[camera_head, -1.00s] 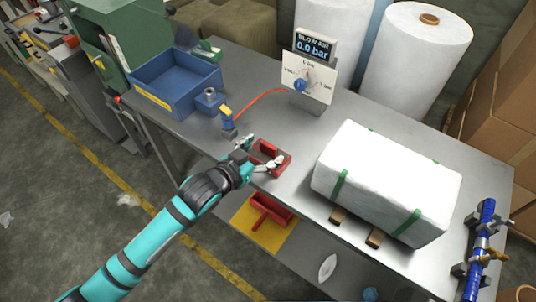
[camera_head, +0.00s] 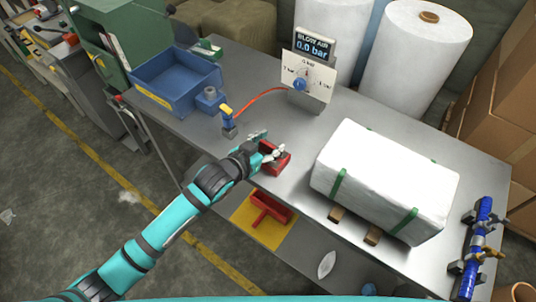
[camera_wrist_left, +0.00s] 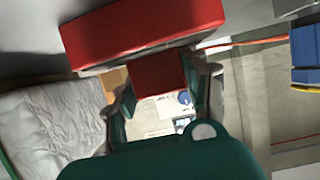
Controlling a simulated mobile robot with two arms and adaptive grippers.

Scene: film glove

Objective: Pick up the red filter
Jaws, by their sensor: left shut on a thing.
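A red filter (camera_head: 275,164) is at the front edge of the grey workbench, left of the white wrapped block in the head view. My left gripper (camera_head: 268,146) reaches in from the lower left and is shut on it. In the left wrist view, the filter (camera_wrist_left: 145,32) shows as a wide red bar with a narrower red part between the two fingers of the left gripper (camera_wrist_left: 163,85). I cannot tell whether the filter touches the bench. My right gripper is not in view.
A second red T-shaped piece (camera_head: 268,209) lies on a yellow mat (camera_head: 242,217) below the bench top. A blue bin (camera_head: 172,82), blow-air panel (camera_head: 308,72) with orange hose (camera_head: 258,99), white wrapped block (camera_head: 385,180) and blue pipe (camera_head: 482,225) surround the filter.

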